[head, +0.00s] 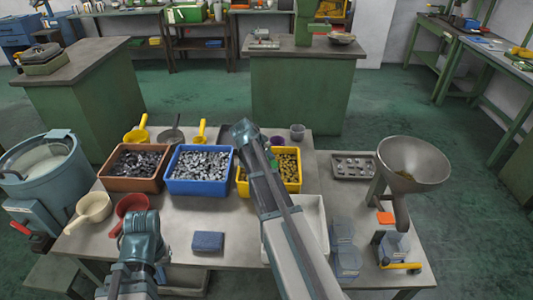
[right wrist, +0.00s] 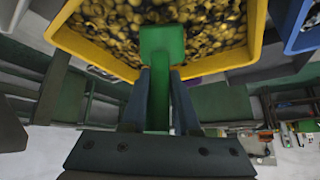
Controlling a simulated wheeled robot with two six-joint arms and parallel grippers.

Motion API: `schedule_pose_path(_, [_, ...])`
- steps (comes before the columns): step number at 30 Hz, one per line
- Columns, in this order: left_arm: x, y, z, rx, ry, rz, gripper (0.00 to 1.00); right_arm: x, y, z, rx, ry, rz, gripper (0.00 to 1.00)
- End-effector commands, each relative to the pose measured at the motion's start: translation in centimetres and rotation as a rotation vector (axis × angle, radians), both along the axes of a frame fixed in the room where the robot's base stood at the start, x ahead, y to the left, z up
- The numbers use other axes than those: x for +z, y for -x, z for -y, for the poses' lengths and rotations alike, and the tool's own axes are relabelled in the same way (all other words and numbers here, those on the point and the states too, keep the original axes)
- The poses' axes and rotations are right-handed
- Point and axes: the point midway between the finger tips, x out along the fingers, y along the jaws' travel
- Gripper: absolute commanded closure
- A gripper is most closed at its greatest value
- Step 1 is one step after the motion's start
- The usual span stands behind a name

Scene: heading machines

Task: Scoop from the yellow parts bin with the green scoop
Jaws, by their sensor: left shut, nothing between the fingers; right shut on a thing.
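The yellow parts bin (head: 292,184) stands on the table, right of the blue bin, and holds brass-coloured parts. It also shows large in the right wrist view (right wrist: 236,58). My right gripper (right wrist: 160,82) is shut on the handle of the green scoop (right wrist: 161,50). The scoop's head overlaps the parts in the wrist view; I cannot tell how deep it sits. In the head view my right arm covers the bin's left part and most of the scoop. My left gripper (head: 140,222) is shut and empty at the table's front, near the red scoop.
A blue bin (head: 178,186) and a brown bin (head: 112,182) of metal parts stand to the left. A red scoop (head: 118,226), a cream scoop (head: 72,222) and a blue sponge (head: 208,242) lie in front. A funnel (head: 412,180) stands right, beside a small tray (head: 340,170).

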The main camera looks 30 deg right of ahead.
Motion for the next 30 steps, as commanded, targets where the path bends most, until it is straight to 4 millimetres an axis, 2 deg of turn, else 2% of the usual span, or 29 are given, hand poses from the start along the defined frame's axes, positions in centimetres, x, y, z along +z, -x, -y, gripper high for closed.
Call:
schedule_pose_path(1, [-1.2, 0.0, 0.0, 0.000, 0.000, 0.000, 1.00, -1.2, -0.1, 0.2, -0.001, 0.001, 0.001, 1.00])
schedule_pose_path(6, [-3.0, 0.0, 0.0, 0.000, 0.000, 0.000, 1.00, -3.0, -0.4, 0.7, -0.001, 0.001, 0.001, 1.00])
schedule_pose_path(8, [-2.4, 0.0, 0.0, 0.000, 0.000, 0.000, 1.00, -2.3, -1.0, 1.4, -0.003, 0.000, 0.001, 1.00])
schedule_pose_path(13, [-2.8, 0.0, 0.0, 0.000, 0.000, 0.000, 1.00, -2.7, -1.8, 2.8, -0.001, 0.008, 0.004, 1.00])
schedule_pose_path(15, [-4.2, 0.0, 0.0, 0.000, 0.000, 0.000, 1.00, -3.3, -1.3, 2.3, 0.001, 0.052, 0.031, 1.00])
schedule_pose_path(30, [-9.9, 0.0, 0.0, -0.001, 0.000, 0.000, 1.00, -4.4, -0.7, 1.3, 0.001, 0.299, 0.189, 1.00])
